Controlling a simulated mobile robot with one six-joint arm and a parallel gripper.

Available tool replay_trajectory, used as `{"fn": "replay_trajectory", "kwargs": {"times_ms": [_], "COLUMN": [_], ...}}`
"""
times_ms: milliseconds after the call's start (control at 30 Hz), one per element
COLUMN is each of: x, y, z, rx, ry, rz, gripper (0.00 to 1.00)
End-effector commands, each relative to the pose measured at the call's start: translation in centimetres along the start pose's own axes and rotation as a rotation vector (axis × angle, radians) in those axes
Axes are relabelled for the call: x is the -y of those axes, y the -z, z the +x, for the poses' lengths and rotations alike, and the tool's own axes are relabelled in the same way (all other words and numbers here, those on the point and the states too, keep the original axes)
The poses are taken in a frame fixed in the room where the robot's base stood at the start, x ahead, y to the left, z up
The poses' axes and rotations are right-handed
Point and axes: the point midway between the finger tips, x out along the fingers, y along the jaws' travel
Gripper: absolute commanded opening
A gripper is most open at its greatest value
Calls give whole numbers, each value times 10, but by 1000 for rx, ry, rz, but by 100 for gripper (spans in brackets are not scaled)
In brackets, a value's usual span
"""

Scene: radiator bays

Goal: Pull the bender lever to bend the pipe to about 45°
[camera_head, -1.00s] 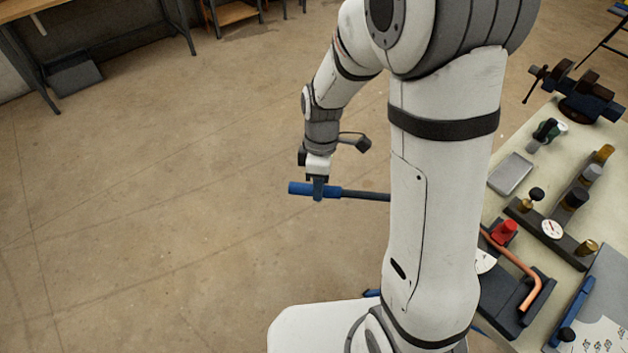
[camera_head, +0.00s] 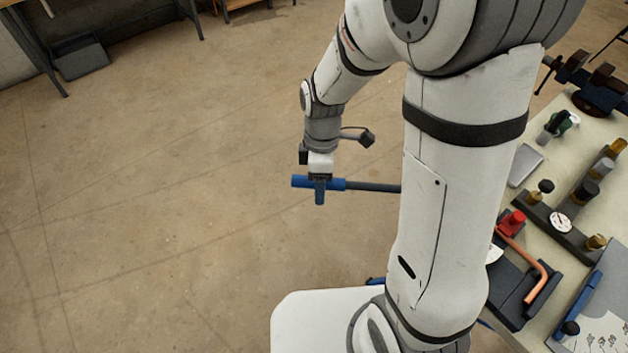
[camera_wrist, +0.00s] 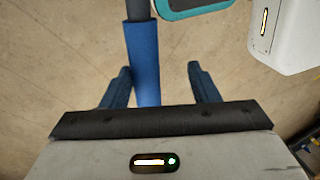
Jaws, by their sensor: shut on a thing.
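My gripper (camera_head: 320,198) is shut on the blue grip (camera_head: 301,182) of the bender lever, out over the floor left of the bench. The lever's dark bar (camera_head: 372,187) runs right and passes behind my arm. In the wrist view the blue grip (camera_wrist: 145,65) lies between my two fingers (camera_wrist: 161,85), nearer the left one. The copper pipe (camera_head: 521,250) lies in the dark bender (camera_head: 507,292) on the bench and shows a bend near its right end. A red part (camera_head: 512,222) sits beside it. My arm hides the lever's pivot and part of the bender.
The bench (camera_head: 522,205) at right carries a row of fittings with a round gauge (camera_head: 560,222), a grey plate (camera_head: 524,163) and a vise (camera_head: 598,90). A white sheet with drawings (camera_head: 605,330) lies at its near end. The floor to the left is open.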

Motion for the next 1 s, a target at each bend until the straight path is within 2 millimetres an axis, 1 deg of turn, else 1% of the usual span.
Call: {"fn": "replay_trajectory", "kwargs": {"times_ms": [133, 300, 400, 500, 633, 833, 933, 1000], "x": [0, 0, 0, 0, 0, 0, 1, 3], "y": [0, 0, 0, 0, 0, 0, -2, -6], "z": [-16, -46, -62, -71, -77, -77, -78, -83], "rx": [-1, -2, -2, -2, -1, -1, -2, -8], "ry": [-1, -4, -3, -1, 0, 0, -4, -19], "rz": [-1, -1, -1, -1, 0, 0, 10, 52], "gripper": [49, 49, 49, 49, 49, 49, 41, 36]}}
